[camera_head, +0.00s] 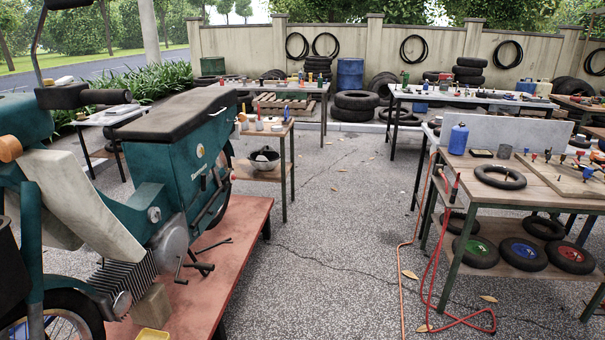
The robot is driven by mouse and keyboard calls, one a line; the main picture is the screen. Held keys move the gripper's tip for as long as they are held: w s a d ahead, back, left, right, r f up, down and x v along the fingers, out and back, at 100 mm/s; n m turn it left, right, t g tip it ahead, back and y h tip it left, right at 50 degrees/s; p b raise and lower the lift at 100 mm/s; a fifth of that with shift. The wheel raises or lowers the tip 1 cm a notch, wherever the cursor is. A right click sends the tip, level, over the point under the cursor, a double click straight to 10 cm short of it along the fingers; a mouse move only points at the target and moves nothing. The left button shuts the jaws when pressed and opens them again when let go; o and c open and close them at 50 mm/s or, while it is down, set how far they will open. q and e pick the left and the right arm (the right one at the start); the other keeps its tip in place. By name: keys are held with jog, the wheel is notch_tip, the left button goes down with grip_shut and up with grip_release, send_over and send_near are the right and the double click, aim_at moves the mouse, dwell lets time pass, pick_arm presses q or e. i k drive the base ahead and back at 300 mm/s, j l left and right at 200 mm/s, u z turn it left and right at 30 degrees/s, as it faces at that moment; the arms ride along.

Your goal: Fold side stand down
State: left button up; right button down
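A teal motorbike (185,165) with a dark seat stands on a low red platform (235,240) at the left. Dark metal levers (200,267) stick out low on its near side, beside the grey engine (125,275). A thin dark bar (212,245) shows just above them, over the platform. I cannot tell which of these parts is the side stand, or whether it is folded up or down. Neither of my grippers is in view.
A wooden block (152,307) sits under the engine, near a yellow tray (153,335). A workbench (540,190) with wheels on its lower shelf stands at the right. A red hose (437,270) hangs to the ground there. The paved ground between is mostly clear.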

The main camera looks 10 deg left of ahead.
aim_at(226, 241)
jog(key=i+u, duration=0.3)
jog(key=i, duration=0.15)
jog(key=i+l+u, duration=0.15)
jog(key=i+u, duration=0.15)
jog(key=i, duration=0.2)
jog(key=i+l+u, duration=0.3)
jog(key=i, duration=0.15)
jog(key=i+l+u, duration=1)
jog(key=l, duration=0.2)
jog(key=i+l+u, duration=0.1)
jog(key=l+u, duration=0.15)
jog(key=i+l+u, duration=0.1)
jog(key=l+u, duration=0.15)
jog(key=l, duration=0.25)
jog(key=i+l+u, duration=0.1)
jog(key=l+u, duration=0.15)
jog(key=l, duration=0.2)
jog(key=i+l, duration=0.1)
jog(key=i, duration=0.3)
